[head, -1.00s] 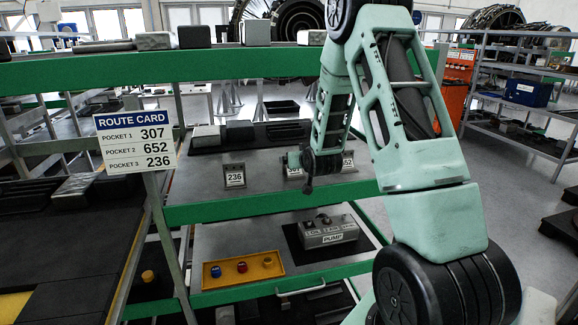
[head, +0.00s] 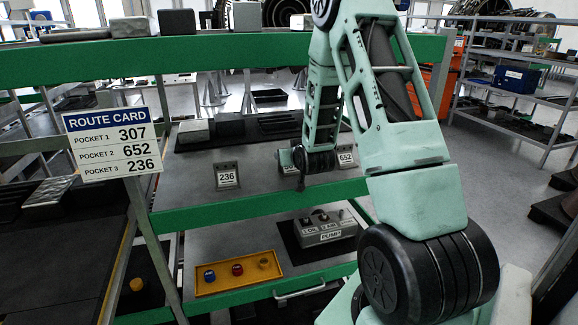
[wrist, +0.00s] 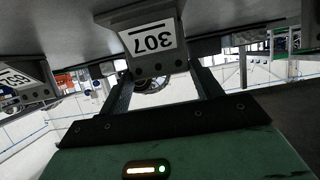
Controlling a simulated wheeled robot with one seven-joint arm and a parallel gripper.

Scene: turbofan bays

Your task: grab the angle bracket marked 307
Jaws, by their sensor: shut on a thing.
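The angle bracket marked 307 (wrist: 150,42) fills the upper middle of the wrist view, its label upside down. My gripper (wrist: 163,88) has one finger on either side of its lower part and is shut on it. In the head view my gripper (head: 302,168) is at the middle shelf, between the bracket marked 236 (head: 227,176) on the left and the bracket marked 652 (head: 346,157) on the right. The gripper hides most of the 307 bracket there. The bracket still appears to be at the shelf surface.
A route card (head: 113,143) at the left lists 307, 652 and 236. A green rail (head: 150,60) crosses above the shelf. Dark blocks (head: 230,125) stand at the shelf's back.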

